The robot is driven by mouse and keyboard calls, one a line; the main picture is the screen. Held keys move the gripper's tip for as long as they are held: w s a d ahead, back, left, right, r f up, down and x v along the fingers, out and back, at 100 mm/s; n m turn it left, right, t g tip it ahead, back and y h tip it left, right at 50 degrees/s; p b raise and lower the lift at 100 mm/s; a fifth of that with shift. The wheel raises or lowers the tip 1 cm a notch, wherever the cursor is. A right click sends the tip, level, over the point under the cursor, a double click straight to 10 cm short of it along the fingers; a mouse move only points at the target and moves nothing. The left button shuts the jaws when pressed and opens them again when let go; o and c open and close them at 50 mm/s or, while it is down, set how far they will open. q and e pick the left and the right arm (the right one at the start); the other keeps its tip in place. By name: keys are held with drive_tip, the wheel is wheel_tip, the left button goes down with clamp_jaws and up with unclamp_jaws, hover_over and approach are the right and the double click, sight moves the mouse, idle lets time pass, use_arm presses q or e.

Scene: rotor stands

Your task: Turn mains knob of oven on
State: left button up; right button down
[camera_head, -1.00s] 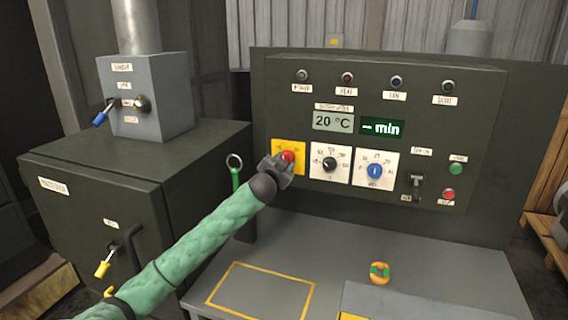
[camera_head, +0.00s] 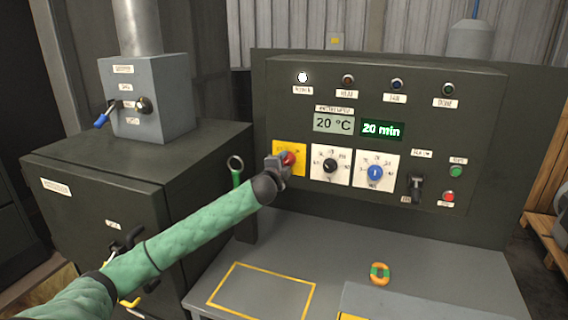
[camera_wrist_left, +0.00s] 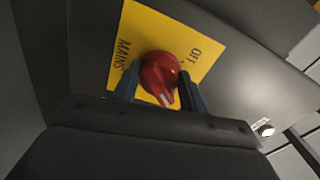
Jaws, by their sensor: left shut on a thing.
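The red mains knob (camera_head: 289,158) sits on a yellow plate (camera_head: 277,147) at the left of the oven's control panel (camera_head: 400,90). My left gripper (camera_head: 281,164) is at the knob, shut on it. In the left wrist view the red knob (camera_wrist_left: 160,77) is between the two fingers (camera_wrist_left: 157,90), with the words MAINS and OFF on the yellow plate (camera_wrist_left: 205,42). The power lamp (camera_head: 302,77) glows white. The display (camera_head: 382,130) reads 20 min, and the other display (camera_head: 333,122) reads 20 °C. My right gripper is not seen.
A white-plated black knob (camera_head: 330,165) and a blue knob (camera_head: 375,173) are right of the mains knob. A dark cabinet with a grey switch box (camera_head: 150,95) stands left. An orange-green ring (camera_head: 380,273) lies on the grey bench (camera_head: 330,250).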

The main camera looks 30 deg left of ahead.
use_arm(q)
drive_tip(key=shift+m, duration=0.5)
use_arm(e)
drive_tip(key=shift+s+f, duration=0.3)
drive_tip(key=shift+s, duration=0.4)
use_arm(q)
drive_tip(key=o, duration=1)
drive_tip(key=shift+c, duration=0.2)
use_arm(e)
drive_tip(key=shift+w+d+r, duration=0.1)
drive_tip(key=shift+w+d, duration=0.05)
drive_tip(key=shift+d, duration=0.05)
use_arm(q)
drive_tip(key=shift+s+d+f, duration=0.1)
drive_tip(key=shift+s, duration=0.15)
drive_tip(key=b+v, duration=0.3)
drive_tip(key=v, duration=0.4)
drive_tip(key=shift+s, duration=0.15)
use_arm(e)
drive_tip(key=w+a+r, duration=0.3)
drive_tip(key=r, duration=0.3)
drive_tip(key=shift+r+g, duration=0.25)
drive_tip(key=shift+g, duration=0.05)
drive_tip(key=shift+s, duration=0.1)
